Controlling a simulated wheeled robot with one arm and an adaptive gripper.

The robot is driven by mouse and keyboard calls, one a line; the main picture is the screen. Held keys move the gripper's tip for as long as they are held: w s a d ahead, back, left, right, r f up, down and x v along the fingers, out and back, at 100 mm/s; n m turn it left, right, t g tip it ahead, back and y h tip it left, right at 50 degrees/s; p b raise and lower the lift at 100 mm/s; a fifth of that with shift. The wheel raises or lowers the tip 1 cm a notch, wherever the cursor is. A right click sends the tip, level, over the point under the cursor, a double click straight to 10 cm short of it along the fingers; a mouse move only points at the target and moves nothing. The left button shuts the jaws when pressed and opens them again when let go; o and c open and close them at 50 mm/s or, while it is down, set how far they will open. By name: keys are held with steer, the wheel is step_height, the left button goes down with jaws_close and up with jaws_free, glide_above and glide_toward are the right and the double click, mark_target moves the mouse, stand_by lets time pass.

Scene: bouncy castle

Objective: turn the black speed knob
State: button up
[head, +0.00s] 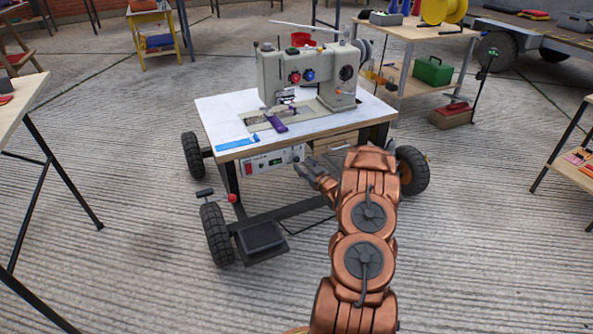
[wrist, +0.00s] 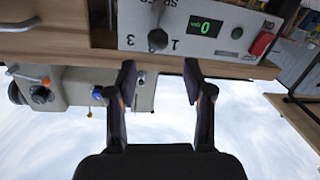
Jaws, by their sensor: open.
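The black speed knob (wrist: 157,39) is on a pale control panel (wrist: 200,22), which appears upside down in the wrist view. The digits 1 and 3 are printed near the knob, and a green display (wrist: 205,27) reads 0. My gripper (wrist: 160,74) is open and empty. Its two fingers are spread to either side of the knob's line, with the tips short of the knob and apart from it. In the head view my gripper (head: 303,168) is at the right end of the control panel (head: 262,163), under the table edge. I cannot make out the knob there.
A large sewing machine (head: 310,75) stands on the white-topped wheeled table (head: 222,110). A purple cloth (head: 277,124) and a blue strip (head: 238,143) lie on top. A foot pedal (head: 260,237) is below. A red switch (wrist: 262,43) is on the panel.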

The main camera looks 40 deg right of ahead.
mark_target(297, 160)
steer(key=shift+t, duration=0.3)
steer(key=shift+w+d+f+b, duration=0.35)
steer(key=shift+w+b, duration=0.25)
steer(key=shift+w, duration=0.5)
steer(key=shift+w+d+f+b, duration=0.3)
steer(key=shift+w+b, duration=0.25)
steer(key=shift+w, duration=0.6)
steer(key=shift+w+d+f+b, duration=0.35)
steer(key=shift+w+b, duration=0.25)
steer(key=shift+w, duration=0.5)
steer(key=shift+c, duration=0.4)
jaws_close()
